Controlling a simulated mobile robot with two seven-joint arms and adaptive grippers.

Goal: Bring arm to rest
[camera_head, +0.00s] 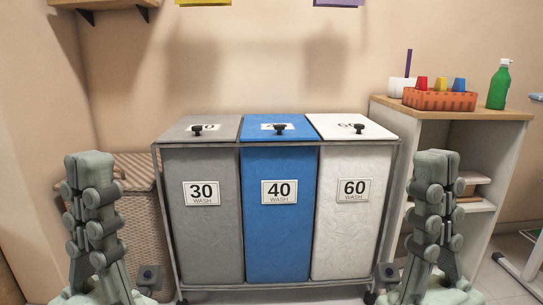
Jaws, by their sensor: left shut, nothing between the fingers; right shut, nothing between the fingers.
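My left gripper (89,168) stands upright at the left, its fingers pointing up, shut and empty. It is in front of the wicker basket and hides part of it. My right gripper (434,168) stands upright at the right in much the same pose, also shut and empty. It is in front of the wooden shelf unit and hides part of its left side. Neither gripper appears to touch anything.
Between the grippers stands a frame with three lidded bins: grey 30 (215,240), blue 40 (277,235) and white 60 (342,240). A wicker basket (145,220) is left. The shelf unit (490,113) bears an orange crate (438,101) and green bottle (499,85).

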